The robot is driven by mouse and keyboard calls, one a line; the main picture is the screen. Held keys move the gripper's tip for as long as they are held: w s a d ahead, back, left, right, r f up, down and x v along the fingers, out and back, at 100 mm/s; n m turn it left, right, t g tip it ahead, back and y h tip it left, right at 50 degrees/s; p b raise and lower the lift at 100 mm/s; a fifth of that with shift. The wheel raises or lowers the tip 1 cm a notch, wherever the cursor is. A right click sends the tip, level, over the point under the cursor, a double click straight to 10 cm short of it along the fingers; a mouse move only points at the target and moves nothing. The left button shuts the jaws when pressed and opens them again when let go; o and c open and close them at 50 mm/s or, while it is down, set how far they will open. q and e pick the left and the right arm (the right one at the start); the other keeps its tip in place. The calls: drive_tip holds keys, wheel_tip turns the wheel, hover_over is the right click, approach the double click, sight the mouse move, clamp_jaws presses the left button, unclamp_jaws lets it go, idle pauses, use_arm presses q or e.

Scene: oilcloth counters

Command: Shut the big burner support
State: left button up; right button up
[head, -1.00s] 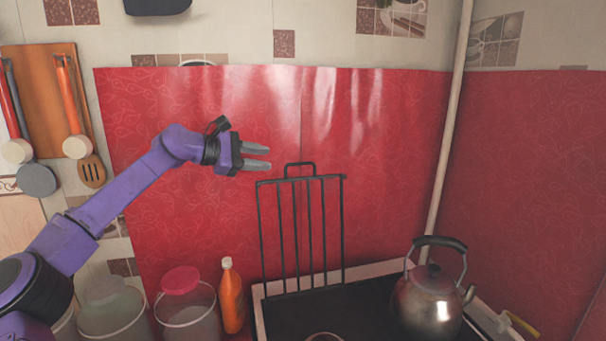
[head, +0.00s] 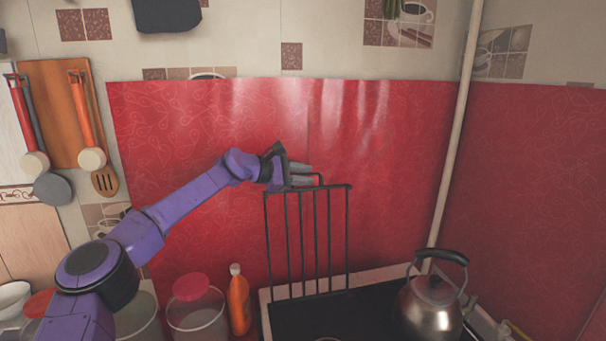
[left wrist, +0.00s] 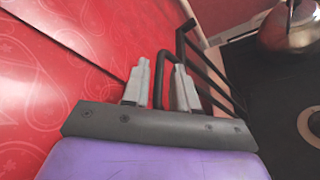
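The big burner support (head: 330,187) is a black barred grille standing upright at the back of the stove (head: 345,310), near the red wall covering. It has a small handle loop on its top edge. My left gripper (head: 302,176) is at this loop, its grey fingers pointing right. In the left wrist view the two fingers (left wrist: 162,85) are apart, with part of the handle loop between them; I cannot tell whether they touch it. The support's bars (left wrist: 205,72) run off to the right there. My right gripper is not in view.
A metal kettle (head: 432,303) stands on the stove's right side. An orange bottle (head: 239,303) and a jar with a red lid (head: 193,310) stand left of the stove. A pale pipe (head: 457,140) runs up the corner. The air in front of the support is clear.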

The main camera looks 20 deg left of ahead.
use_arm(q)
clamp_jaws()
drive_tip(key=s+d+f+m+t+b, duration=0.1)
drive_tip(key=s+d+m+b, duration=0.1)
drive_tip(key=s+d+b, duration=0.5)
drive_tip(key=s+d+f+m+t+b, duration=0.2)
drive_tip(key=s+d+b, duration=0.5)
drive_tip(key=b, duration=1.2)
drive_tip(key=s+m, duration=0.1)
drive_tip(key=s, duration=0.3)
drive_tip(key=shift+s+m+b, duration=0.3)
drive_tip(key=shift+s+b, duration=0.05)
drive_tip(key=shift+b, duration=0.05)
drive_tip(key=shift+o, duration=1.5)
unclamp_jaws()
drive_tip(key=v, duration=1)
drive_tip(key=shift+s+b, duration=0.3)
drive_tip(key=shift+b, duration=0.05)
